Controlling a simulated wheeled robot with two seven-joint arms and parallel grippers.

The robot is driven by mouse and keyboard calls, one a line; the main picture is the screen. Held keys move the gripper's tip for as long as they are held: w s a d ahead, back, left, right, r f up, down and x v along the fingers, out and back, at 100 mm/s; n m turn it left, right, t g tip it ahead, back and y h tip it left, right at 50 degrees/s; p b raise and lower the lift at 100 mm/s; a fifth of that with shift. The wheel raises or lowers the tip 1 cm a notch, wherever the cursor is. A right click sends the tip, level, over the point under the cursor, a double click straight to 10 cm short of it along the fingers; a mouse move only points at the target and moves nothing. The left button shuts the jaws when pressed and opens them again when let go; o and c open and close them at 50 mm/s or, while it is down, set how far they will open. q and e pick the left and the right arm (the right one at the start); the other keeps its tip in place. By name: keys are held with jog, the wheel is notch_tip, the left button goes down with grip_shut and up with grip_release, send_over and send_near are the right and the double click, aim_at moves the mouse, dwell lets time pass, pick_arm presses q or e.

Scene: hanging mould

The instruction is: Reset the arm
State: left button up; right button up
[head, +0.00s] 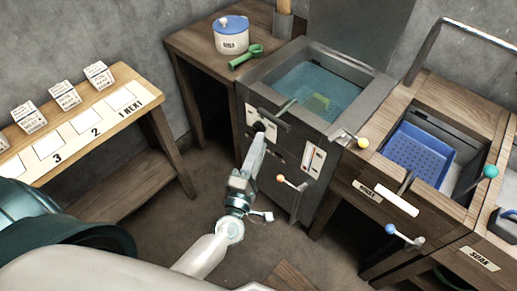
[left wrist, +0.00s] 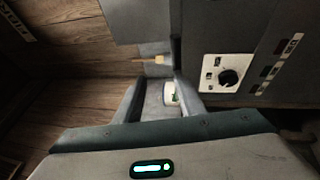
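My left gripper (head: 256,150) reaches up from the bottom of the head view to the front of the metal vat (head: 358,128). Its tips are close below a black knob (head: 259,127) on a white plate; I cannot tell whether they touch it. In the left wrist view my left gripper (left wrist: 163,98) has its fingers apart, with a gap between them. A small white thing with green (left wrist: 171,93) shows in that gap, apparently behind it. A black dial (left wrist: 228,78) on a white plate is to the right of the fingers. My right gripper is not in view.
The vat holds water and a green object (head: 318,103). A blue perforated tray (head: 418,152) sits in the wooden stand at right. Levers with yellow (head: 362,143), orange (head: 280,178) and blue (head: 390,229) knobs stick out. A lidded pot (head: 231,38) stands behind. Open floor lies left.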

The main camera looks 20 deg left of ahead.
pick_arm(q)
jog(key=shift+s, duration=0.15)
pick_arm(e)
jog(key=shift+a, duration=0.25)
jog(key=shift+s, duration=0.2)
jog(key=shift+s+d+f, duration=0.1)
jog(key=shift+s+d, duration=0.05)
pick_arm(q)
jog(key=s+d+f+m+g+h, duration=0.25)
jog(key=f+m, duration=0.35)
jog(key=f, duration=0.6)
jog(key=s+d+f+m+g+h, duration=0.1)
jog(key=s+d+f+m+g, duration=0.15)
jog(key=f+m, duration=0.65)
jog(key=s+a+f+m+g, duration=0.1)
jog(key=s+f+m+g, duration=0.1)
jog(key=s+f, duration=0.3)
jog(key=s+f+m+g, duration=0.2)
jog(key=s+f, duration=0.4)
jog(key=f, duration=0.6)
jog(key=s+a+f+m+g, duration=0.1)
jog(key=s+f+m+g, duration=0.2)
jog(key=s+f, duration=0.3)
notch_tip(320, 180, down, 4)
jog(key=shift+s+a+r, duration=0.25)
jog(key=shift+a, duration=0.05)
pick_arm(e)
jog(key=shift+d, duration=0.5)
